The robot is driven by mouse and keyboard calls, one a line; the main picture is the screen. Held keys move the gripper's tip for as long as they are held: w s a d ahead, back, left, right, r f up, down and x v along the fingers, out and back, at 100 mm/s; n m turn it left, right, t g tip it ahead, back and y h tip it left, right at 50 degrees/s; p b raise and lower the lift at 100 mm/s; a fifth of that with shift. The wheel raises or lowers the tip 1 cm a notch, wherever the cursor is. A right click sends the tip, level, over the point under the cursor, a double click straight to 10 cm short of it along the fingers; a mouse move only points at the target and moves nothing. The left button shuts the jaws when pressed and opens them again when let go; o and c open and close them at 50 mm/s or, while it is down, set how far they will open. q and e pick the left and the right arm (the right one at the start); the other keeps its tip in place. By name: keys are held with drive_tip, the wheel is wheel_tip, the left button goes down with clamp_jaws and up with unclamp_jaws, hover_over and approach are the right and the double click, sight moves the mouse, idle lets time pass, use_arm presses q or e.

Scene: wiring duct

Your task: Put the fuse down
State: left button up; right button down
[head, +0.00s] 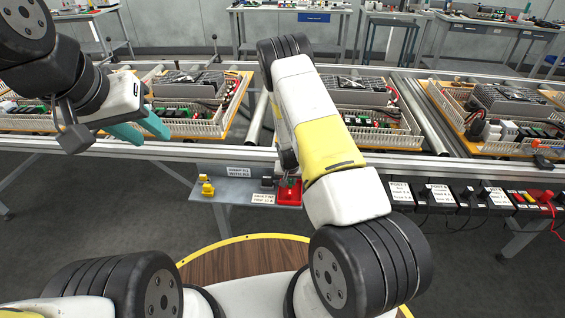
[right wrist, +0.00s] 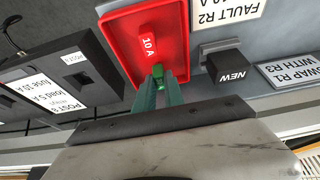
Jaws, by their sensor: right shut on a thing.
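My right gripper (right wrist: 158,92) is shut on a small green fuse (right wrist: 157,72), held between its teal fingertips. The fuse is over the near part of a red tray (right wrist: 118,42) marked "10 A"; I cannot tell whether it touches the tray floor. In the head view the red tray (head: 289,196) sits on a grey shelf, and my right gripper (head: 289,181) is mostly hidden behind its own arm. My left gripper (head: 142,130) is at the upper left, its teal fingers apart and empty, in front of the conveyor.
A black block marked "NEW" (right wrist: 230,74) stands beside the tray, with white labels around it. Black labelled boxes (right wrist: 58,78) lie on the other side. Yellow pieces (head: 206,187) are on the shelf's left. Crates of parts (head: 370,105) line the conveyor behind.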

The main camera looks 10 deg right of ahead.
drive_tip(key=c, duration=1.4)
unclamp_jaws()
drive_tip(key=shift+f, duration=0.1)
drive_tip(key=shift+c, duration=0.2)
